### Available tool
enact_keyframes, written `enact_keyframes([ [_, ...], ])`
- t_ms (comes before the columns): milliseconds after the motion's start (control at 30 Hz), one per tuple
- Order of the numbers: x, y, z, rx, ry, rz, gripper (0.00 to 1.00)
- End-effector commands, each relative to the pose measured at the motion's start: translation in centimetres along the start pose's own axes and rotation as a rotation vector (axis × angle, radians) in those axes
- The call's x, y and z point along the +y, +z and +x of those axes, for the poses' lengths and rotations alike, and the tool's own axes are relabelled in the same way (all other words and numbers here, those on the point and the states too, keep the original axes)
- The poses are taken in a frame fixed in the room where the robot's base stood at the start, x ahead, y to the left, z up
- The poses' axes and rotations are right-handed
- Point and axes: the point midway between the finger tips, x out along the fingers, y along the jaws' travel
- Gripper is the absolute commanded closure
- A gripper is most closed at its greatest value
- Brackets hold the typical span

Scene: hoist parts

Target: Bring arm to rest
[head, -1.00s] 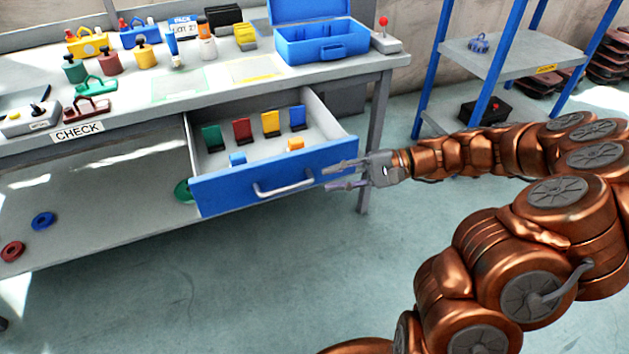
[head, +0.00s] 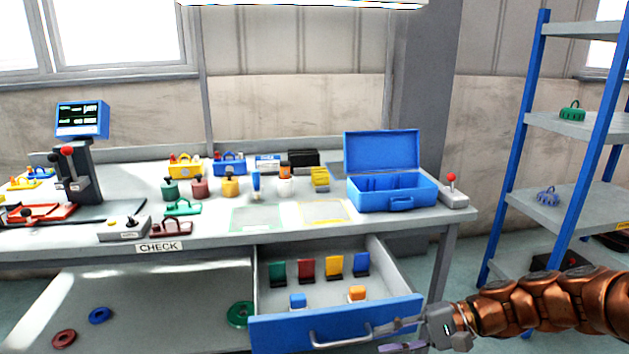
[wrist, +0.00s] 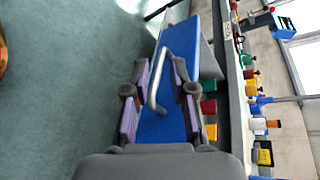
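My gripper (head: 402,336) is at the right end of the open drawer's blue front (head: 280,333), in front of the grey drawer handle (head: 341,338). In the wrist view my gripper (wrist: 154,105) has its two fingers apart. The handle (wrist: 158,80) shows between the fingers there, and I cannot tell whether they touch it. My copper-coloured arm reaches in from the right.
The open drawer holds several coloured upright pieces and two small blocks. The workbench above carries an open blue case (head: 392,198), bottles, hoist parts and a joystick box (head: 453,195). A blue-framed shelf (head: 565,128) stands at the right. Rings lie on the lower shelf.

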Motion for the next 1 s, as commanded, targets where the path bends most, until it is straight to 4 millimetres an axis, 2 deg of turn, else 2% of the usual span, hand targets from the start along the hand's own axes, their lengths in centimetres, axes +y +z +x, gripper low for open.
enact_keyframes([
  [33,-1.8,2.5,0.3,-0.015,0.062,-0.030,0.75],
  [100,-2.6,4.8,0.9,-0.030,0.144,-0.065,0.75],
  [300,-3.9,11.2,1.9,-0.058,0.371,-0.154,0.75],
  [467,-4.4,15.6,1.5,-0.056,0.548,-0.219,0.75],
  [600,-4.6,19.1,0.4,-0.043,0.696,-0.267,0.75],
  [767,-4.8,22.6,-1.7,-0.009,0.859,-0.316,0.75],
  [1000,-5.2,27.2,-6.1,0.072,1.078,-0.370,0.75],
])
